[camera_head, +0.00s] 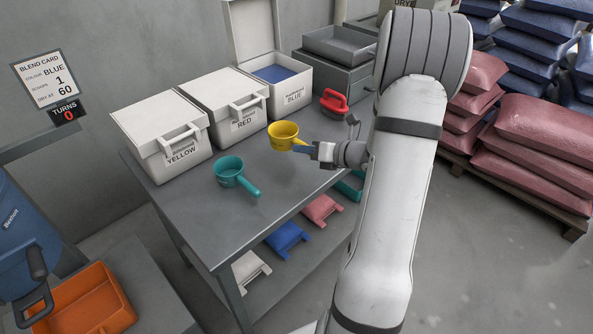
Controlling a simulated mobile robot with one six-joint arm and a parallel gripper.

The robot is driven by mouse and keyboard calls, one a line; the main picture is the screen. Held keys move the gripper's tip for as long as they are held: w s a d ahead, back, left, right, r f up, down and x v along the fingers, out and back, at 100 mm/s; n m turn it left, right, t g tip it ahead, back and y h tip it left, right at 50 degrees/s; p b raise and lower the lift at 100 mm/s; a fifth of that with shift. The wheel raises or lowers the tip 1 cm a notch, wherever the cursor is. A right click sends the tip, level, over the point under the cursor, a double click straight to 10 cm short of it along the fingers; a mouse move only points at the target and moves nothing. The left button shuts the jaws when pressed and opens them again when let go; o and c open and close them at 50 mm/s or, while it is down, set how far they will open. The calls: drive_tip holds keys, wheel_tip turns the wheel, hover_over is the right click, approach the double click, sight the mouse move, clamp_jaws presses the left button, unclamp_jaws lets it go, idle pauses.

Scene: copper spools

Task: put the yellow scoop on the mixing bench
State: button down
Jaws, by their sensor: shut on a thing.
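The yellow scoop (283,135) is a round cup with a short handle pointing right. My gripper (308,149) is shut on its handle, coming from the right. The scoop is upright over the grey mixing bench (195,226), in front of the bin labelled BLUE. I cannot tell whether its base touches the bench top or hangs just above it. The fingertips are partly hidden around the handle.
A teal scoop (229,172) stands on the bench to the left. Closed YELLOW (160,138) and RED (225,104) bins and the open BLUE bin (292,95) line the back. The front bench top is clear.

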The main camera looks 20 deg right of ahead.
sight(304, 177)
wheel_tip(304, 177, down, 7)
drive_tip(key=shift+f+b, duration=0.15)
drive_tip(key=shift+b, duration=0.15)
drive_tip(key=shift+f, duration=0.2)
drive_tip(key=c, duration=1.3)
unclamp_jaws()
drive_tip(key=shift+r, duration=0.1)
